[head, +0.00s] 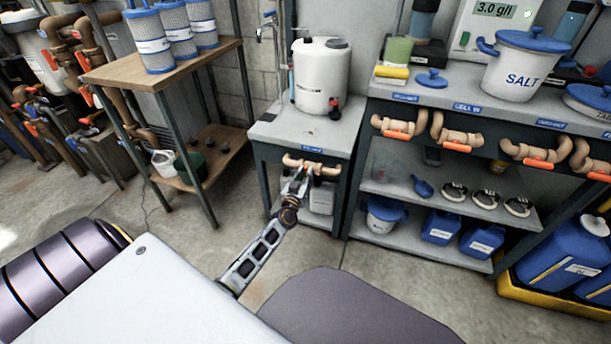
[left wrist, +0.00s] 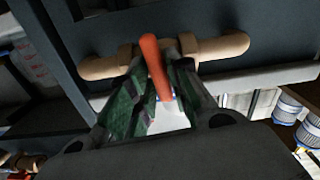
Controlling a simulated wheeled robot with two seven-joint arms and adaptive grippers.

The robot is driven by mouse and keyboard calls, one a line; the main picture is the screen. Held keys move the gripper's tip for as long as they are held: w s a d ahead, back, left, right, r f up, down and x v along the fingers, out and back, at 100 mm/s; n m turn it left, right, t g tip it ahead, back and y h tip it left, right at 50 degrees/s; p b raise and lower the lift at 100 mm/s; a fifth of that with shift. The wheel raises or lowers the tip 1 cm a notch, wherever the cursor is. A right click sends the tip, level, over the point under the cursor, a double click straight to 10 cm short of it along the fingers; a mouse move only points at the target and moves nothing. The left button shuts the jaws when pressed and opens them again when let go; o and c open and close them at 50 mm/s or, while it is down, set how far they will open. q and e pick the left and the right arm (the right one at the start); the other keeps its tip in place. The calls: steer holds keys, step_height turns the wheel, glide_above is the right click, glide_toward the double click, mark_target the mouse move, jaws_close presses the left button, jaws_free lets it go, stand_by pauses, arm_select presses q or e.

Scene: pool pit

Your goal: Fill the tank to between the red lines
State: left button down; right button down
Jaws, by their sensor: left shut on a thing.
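The white tank (head: 321,76) stands upright on the small grey stand (head: 266,131), under a wall tap (head: 268,30). Its red lines are not visible from here. A tan pipe valve with an orange handle (head: 310,168) is fixed to the stand's front edge. My left gripper (head: 301,180) is at this valve, shut on the orange handle. In the left wrist view the orange handle (left wrist: 154,66) sits between the two fingers (left wrist: 160,85), crosswise to the tan pipe (left wrist: 222,46). My right gripper is not in view.
A grey bench (head: 450,100) to the right carries a SALT bucket (head: 522,66), with several similar orange-handled valves (head: 457,146) along its front. A wooden shelf (head: 130,72) with filter cartridges (head: 176,27) stands left.

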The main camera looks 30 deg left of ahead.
arm_select(q)
steer(key=shift+n, duration=0.9)
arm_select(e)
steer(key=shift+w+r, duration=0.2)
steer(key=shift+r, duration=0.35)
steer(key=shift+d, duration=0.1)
arm_select(q)
steer(key=c, duration=1.5)
jaws_free()
steer(key=shift+o, duration=0.3)
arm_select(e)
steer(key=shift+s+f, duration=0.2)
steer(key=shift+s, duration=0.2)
arm_select(q)
steer(key=v, duration=1.2)
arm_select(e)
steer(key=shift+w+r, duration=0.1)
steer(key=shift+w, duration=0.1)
